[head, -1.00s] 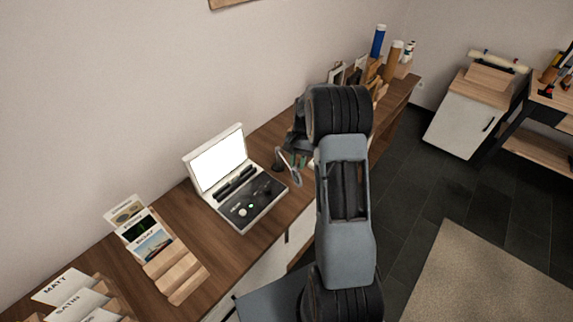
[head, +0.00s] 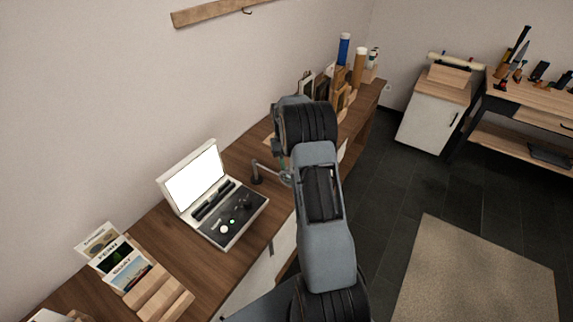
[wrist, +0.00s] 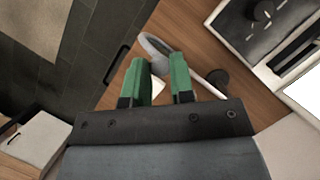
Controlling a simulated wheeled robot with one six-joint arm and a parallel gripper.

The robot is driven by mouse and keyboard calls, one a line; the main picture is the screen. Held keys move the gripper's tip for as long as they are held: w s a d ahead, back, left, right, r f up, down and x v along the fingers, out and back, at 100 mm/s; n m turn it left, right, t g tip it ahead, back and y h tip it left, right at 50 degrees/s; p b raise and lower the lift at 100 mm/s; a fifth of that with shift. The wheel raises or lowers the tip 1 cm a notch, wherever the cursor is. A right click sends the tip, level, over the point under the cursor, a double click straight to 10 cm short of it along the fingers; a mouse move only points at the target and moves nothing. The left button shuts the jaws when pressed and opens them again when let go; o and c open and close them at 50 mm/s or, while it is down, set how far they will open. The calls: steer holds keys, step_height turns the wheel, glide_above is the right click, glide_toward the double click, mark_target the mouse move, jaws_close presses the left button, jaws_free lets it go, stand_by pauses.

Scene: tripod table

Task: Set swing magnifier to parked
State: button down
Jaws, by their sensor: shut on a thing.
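The swing magnifier has a dark round base, a pale arm and a grey ring. In the head view its post and base (head: 257,177) stand on the wooden counter, right of the open light box, and its arm reaches right to a ring partly hidden by my arm. In the wrist view the ring (wrist: 153,44) lies at the green fingertips of my gripper (wrist: 160,66), and its pale arm runs right to the dark base. My gripper is shut on the magnifier near the ring; the exact contact is partly hidden behind the fingers.
An open light box (head: 238,215) with a bright lid panel stands left of the magnifier on the counter (head: 188,245). Card racks (head: 155,290) stand nearer. Bottles and frames (head: 340,80) stand at the far end. Floor right of the counter is clear up to a rug (head: 475,275).

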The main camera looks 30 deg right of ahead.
steer(key=shift+d, duration=0.1)
steer(key=c, duration=1.2)
jaws_free()
steer(key=shift+w, duration=0.1)
steer(key=shift+o, duration=1.1)
steer(key=shift+r, duration=0.1)
steer(key=v, duration=1.3)
steer(key=shift+r+b, duration=0.3)
steer(key=shift+b, duration=0.05)
steer(key=shift+d, duration=0.1)
steer(key=shift+d, duration=0.1)
